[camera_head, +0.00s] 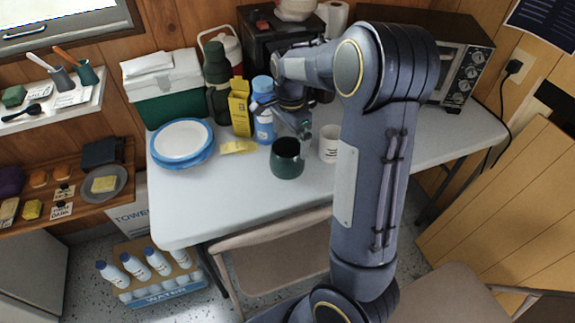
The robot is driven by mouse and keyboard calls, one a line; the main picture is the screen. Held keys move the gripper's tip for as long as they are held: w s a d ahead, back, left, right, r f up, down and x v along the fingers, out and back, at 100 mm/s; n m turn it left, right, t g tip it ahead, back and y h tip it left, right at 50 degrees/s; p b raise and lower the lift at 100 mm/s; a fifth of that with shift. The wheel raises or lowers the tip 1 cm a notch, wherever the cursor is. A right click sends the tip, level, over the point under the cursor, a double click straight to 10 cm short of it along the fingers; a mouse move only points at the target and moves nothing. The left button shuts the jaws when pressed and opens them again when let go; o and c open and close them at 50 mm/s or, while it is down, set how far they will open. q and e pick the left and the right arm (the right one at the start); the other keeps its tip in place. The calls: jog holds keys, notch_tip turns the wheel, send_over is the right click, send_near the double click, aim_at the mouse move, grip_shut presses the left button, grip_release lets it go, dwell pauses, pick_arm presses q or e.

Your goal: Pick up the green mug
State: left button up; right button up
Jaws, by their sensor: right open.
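The green mug (287,160) stands upright on the white table (200,210), near its front edge. It is dark green and its open top faces up. My right gripper (303,137) is just above the mug, at its right rim, pointing down. Its jaws are open, and I cannot tell whether a finger is inside the rim or touching it. My left gripper is not in view.
A white mug (329,143) stands close right of the green mug, partly behind my arm. A blue bottle (263,124), yellow box (240,107) and plates (181,141) stand behind and left. A folding chair (270,262) is in front.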

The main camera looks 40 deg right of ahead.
aim_at(292, 155)
jog(key=shift+f+b, duration=0.55)
jog(key=shift+f, duration=0.4)
jog(key=f, duration=0.3)
jog(key=f+b, duration=0.1)
jog(key=f, duration=0.3)
jog(key=shift+w+f, duration=0.2)
jog(key=shift+f, duration=0.05)
jog(key=shift+c, duration=0.4)
jog(key=c, duration=0.7)
jog(key=shift+c, duration=0.6)
jog(key=shift+r, duration=0.2)
